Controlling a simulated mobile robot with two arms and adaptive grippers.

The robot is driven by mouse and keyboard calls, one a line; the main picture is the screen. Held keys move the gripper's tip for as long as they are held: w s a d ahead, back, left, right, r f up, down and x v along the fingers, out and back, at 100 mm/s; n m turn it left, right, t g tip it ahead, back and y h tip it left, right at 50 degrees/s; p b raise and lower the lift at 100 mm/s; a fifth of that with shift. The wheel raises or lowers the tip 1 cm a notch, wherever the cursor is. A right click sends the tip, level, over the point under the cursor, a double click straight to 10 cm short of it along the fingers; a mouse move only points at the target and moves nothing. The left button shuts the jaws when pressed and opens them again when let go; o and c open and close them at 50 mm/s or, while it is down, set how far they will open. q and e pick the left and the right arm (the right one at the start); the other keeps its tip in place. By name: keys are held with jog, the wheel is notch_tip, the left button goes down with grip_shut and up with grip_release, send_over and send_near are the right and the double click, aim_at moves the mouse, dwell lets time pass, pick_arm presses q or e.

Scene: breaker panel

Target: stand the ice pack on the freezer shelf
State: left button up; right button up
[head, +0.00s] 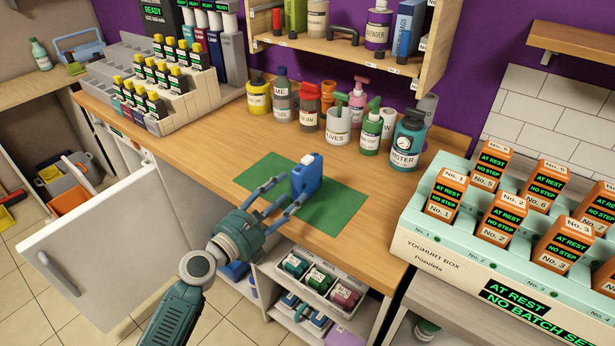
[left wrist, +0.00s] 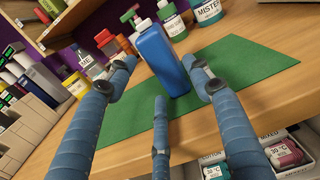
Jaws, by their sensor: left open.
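The ice pack looks to be the blue upright pack (head: 307,176) with a white cap, standing on the green mat (head: 340,205) on the wooden counter. It also shows in the left wrist view (left wrist: 160,62). My left gripper (head: 278,194) is open, its fingers spread on either side of the pack and a little short of it. In the left wrist view a third finger (left wrist: 161,130) points at the pack's base. A white door (head: 100,255) with a grey handle stands open below the counter at left. The freezer shelf is not clearly visible. My right gripper is not in view.
Bottles and jars (head: 338,125) stand along the counter's back. A stepped rack (head: 165,90) is at the left, and a yoghurt box (head: 450,235) with orange cartons is at the right. Bins of packs (head: 318,280) sit on shelves below the counter edge.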

aim_at(307, 176)
pick_arm(q)
jog(key=x, duration=0.6)
jog(key=shift+w+d, duration=0.25)
jog(key=shift+w, duration=0.05)
jog(key=shift+s+a, duration=0.1)
jog(key=shift+c, duration=0.2)
jog(key=c, duration=0.9)
grip_shut()
jog(key=shift+r, duration=0.1)
